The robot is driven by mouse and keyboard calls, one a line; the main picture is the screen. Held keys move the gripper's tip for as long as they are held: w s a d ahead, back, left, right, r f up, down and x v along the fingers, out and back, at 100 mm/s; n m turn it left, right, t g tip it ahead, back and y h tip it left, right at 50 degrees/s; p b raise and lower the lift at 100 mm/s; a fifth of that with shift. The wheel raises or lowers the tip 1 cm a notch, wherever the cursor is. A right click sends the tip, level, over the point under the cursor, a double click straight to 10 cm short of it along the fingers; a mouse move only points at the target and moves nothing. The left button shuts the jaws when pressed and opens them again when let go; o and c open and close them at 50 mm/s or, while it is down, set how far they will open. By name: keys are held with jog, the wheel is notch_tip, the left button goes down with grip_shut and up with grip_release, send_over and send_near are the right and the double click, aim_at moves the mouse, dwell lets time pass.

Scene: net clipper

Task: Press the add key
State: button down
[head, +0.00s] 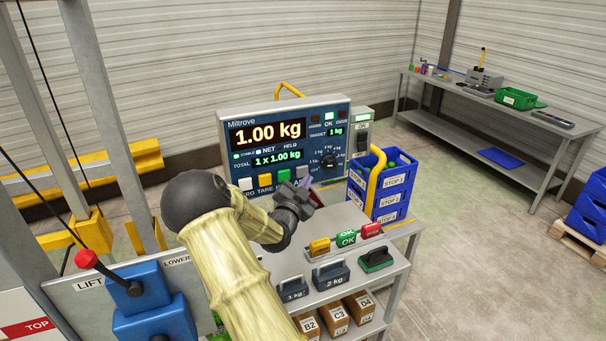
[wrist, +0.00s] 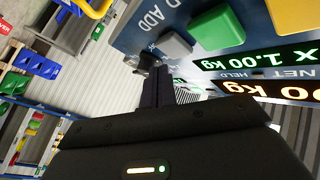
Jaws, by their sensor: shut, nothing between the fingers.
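The scale panel (head: 300,130) reads 1.00 kg, with a total of 1 x 1.00 kg. The add key (head: 302,171) is the grey key at the right end of the key row. In the wrist view, the grey add key (wrist: 174,44) sits beside its ADD label and a green key (wrist: 217,27). My gripper (head: 312,199) is shut and empty, in front of and below the right end of the row. In the wrist view its fingers (wrist: 163,82) lie just below the grey key, seemingly apart from it.
White, orange (head: 265,180) and green keys are close on the left; a dial (head: 328,160) is up to the right. Small coloured blocks (head: 347,238) and weights (head: 330,274) stand on the cart below. Blue bins (head: 392,188) stand behind right.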

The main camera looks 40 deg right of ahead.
jog(key=s+b, duration=0.1)
jog(key=s, duration=0.1)
jog(key=s+a, duration=0.1)
jog(key=s, duration=0.1)
jog(key=shift+s+b, duration=0.2)
jog(key=shift+b, duration=0.15)
dwell(0.7)
jog(key=s+a+f+n+g+y, duration=0.1)
jog(key=a+f+n+y, duration=0.45)
jog(key=a, duration=0.45)
jog(key=s+a+f+n+g+y, duration=0.15)
jog(key=a+f+n+y, duration=0.25)
jog(key=a+y, duration=0.4)
jog(key=s+a+n+g+y, duration=0.3)
jog(key=s+a+n+g, duration=0.2)
jog(key=s+a+n, duration=0.4)
jog(key=s+a, duration=0.5)
jog(key=s, duration=0.2)
jog(key=shift+r+n, duration=0.35)
